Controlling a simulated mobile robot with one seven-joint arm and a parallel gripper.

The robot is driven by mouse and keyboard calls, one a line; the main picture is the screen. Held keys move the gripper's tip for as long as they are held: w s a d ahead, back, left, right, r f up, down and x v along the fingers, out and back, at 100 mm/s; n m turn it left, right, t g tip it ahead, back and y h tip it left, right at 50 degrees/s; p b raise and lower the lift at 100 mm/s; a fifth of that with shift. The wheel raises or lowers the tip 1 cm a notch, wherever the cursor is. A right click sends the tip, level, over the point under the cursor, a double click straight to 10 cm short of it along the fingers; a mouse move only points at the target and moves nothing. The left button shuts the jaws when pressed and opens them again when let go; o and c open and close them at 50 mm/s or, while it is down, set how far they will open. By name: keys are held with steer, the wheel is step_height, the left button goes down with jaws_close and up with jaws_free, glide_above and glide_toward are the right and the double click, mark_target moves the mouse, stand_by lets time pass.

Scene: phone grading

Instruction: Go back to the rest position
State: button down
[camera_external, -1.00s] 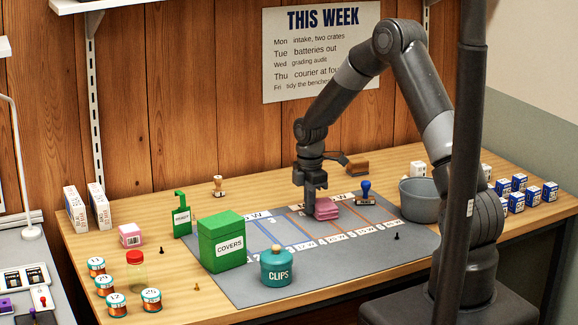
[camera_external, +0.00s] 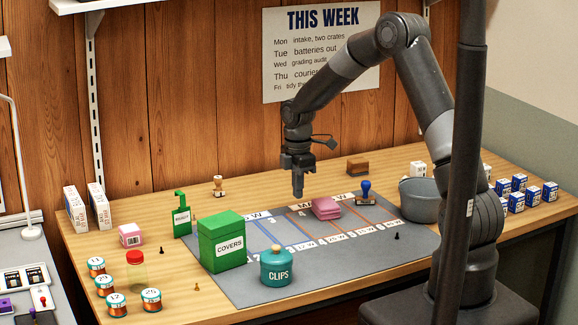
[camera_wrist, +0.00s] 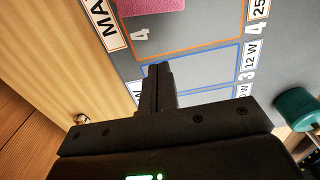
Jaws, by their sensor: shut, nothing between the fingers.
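My gripper (camera_external: 298,190) hangs above the grey mat, left of the pink folded cloths, with its fingers together and nothing between them. In the wrist view, the shut fingers (camera_wrist: 158,72) point down over the mat's outlined boxes. The pink cloths (camera_external: 326,208) lie stacked on the mat near its back edge, apart from my gripper. A pink edge (camera_wrist: 150,6) shows at the top of the wrist view. The grey mat (camera_external: 240,283) has blue and orange outlined boxes with printed labels.
A green COVERS box (camera_external: 222,240) and a teal CLIPS jar (camera_external: 277,267) stand at the mat's front left. A blue-handled stamp (camera_external: 366,192) and a grey bucket (camera_external: 417,200) stand to the right.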

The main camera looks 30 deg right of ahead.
steer(key=s+d+r+m+t, duration=0.1)
steer(key=s+d+r+m, duration=0.25)
steer(key=s+r, duration=0.5)
steer(key=s+d+r+m+t, duration=0.25)
steer(key=s+r+m, duration=0.25)
steer(key=r, duration=0.7)
steer(key=s+d+r+m+t, duration=0.1)
steer(key=s+m, duration=0.3)
steer(key=s, duration=0.5)
steer(key=s+d+r+m+t, duration=0.1)
steer(key=s+d+r+m, duration=0.2)
steer(key=s, duration=0.6)
steer(key=shift+s+d+m, duration=0.35)
steer(key=shift+d+m, duration=0.2)
steer(key=shift+m, duration=0.7)
